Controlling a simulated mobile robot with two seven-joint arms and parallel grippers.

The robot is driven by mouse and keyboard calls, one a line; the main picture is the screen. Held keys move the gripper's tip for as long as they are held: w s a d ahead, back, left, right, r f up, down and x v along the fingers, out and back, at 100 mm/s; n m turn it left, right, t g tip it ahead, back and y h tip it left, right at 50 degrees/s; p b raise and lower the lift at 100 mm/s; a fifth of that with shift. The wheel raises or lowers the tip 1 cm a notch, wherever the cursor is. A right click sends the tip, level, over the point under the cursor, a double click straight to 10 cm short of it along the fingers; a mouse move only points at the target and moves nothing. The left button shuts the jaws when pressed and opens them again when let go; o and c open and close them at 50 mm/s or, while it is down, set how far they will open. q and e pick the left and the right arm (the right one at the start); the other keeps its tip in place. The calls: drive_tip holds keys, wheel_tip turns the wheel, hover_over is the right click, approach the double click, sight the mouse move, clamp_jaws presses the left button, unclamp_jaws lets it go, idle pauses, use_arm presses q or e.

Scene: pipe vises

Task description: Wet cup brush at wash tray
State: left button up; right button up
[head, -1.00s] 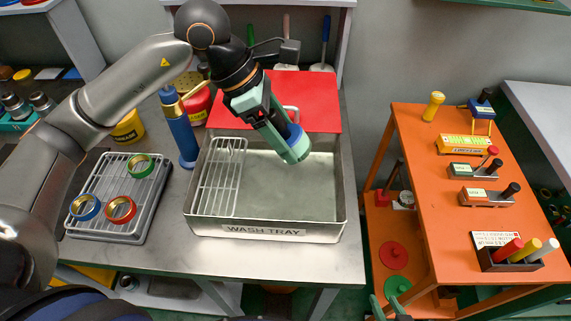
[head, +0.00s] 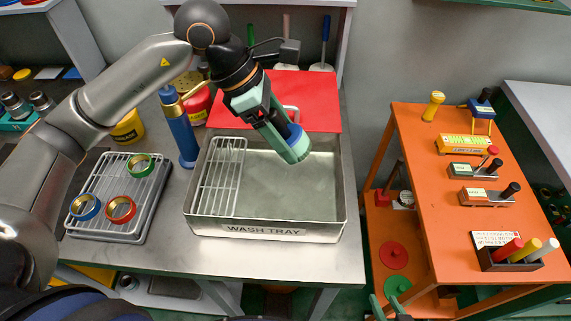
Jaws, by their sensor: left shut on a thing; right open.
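The wash tray (head: 265,232) is a metal basin labelled WASH TRAY, with a white wire rack in its left part and a grey floor. My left gripper (head: 293,146) reaches over the tray's right half, pointing down. It is shut on a blue piece (head: 297,134), probably the cup brush, mostly hidden by the fingers. I cannot tell whether its lower end touches the tray floor. My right gripper (head: 387,308) shows only as green fingertips at the bottom edge, apart and empty.
A red board (head: 300,88) lies behind the tray. A blue bottle (head: 180,130) stands to its left. A drying rack (head: 95,205) holds blue, red and green rings. An orange cart (head: 425,180) on the right carries labelled blocks and handles.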

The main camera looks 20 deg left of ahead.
sight(295, 133)
use_arm(q)
drive_tip(key=shift+r, duration=0.1)
idle(0.5)
drive_tip(key=shift+r+p, duration=1.25)
drive_tip(key=shift+r, duration=0.7)
drive_tip(key=shift+f, duration=0.1)
